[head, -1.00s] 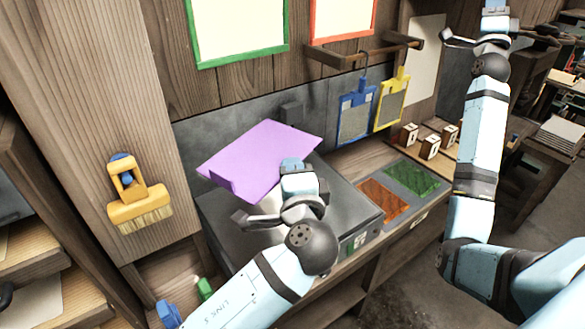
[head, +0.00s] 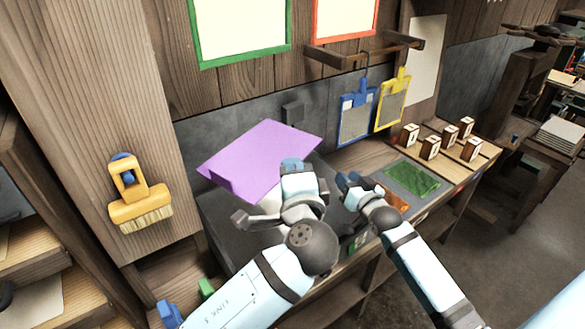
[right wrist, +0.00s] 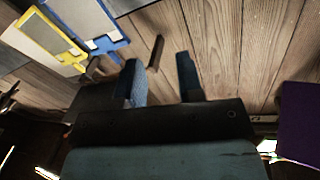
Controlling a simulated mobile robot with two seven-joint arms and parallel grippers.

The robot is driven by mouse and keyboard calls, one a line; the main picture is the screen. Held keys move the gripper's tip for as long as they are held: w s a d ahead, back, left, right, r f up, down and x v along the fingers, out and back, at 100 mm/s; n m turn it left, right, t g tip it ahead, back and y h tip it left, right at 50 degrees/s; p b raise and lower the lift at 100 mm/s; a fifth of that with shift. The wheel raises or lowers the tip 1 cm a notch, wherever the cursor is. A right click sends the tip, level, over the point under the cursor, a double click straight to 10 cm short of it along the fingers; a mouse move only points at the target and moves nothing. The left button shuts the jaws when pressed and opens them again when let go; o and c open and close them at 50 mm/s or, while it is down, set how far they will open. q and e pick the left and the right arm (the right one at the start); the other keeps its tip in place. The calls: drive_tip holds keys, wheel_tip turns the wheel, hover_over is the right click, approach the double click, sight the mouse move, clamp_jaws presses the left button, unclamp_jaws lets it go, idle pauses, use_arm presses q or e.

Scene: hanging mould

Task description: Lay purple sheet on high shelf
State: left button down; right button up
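The purple sheet (head: 262,155) is in front of the grey wall, above the back of a dark box (head: 225,212), and tilted in the head view. My left gripper (head: 292,164) is at its front right edge and appears shut on it; the fingertips are mostly hidden. Part of the sheet shows at the right edge of the right wrist view (right wrist: 300,120). My right gripper (head: 350,184) is to the right of the left one, apart from the sheet. Its two fingers stand apart and empty in the right wrist view (right wrist: 160,78). I cannot tell which surface is the high shelf.
Blue (head: 356,113) and yellow (head: 392,102) framed screens hang from a wooden rail (head: 355,58). A yellow brush (head: 140,205) hangs at left, near shelf boards (head: 80,292).

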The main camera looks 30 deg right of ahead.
drive_tip(key=s+a+f+n+g+y, duration=0.2)
drive_tip(key=s+a+f+n+g, duration=0.1)
drive_tip(key=s+a+f, duration=0.7)
drive_tip(key=s+a+f+n+g+y, duration=0.3)
drive_tip(key=s+a+f+n+g, duration=0.1)
drive_tip(key=s+a+f, duration=0.6)
drive_tip(key=s+a, duration=0.3)
drive_tip(key=a, duration=0.3)
drive_tip(key=shift+s+a+f, duration=0.35)
use_arm(q)
drive_tip(key=shift+s, duration=0.1)
use_arm(e)
drive_tip(key=shift+s, duration=0.15)
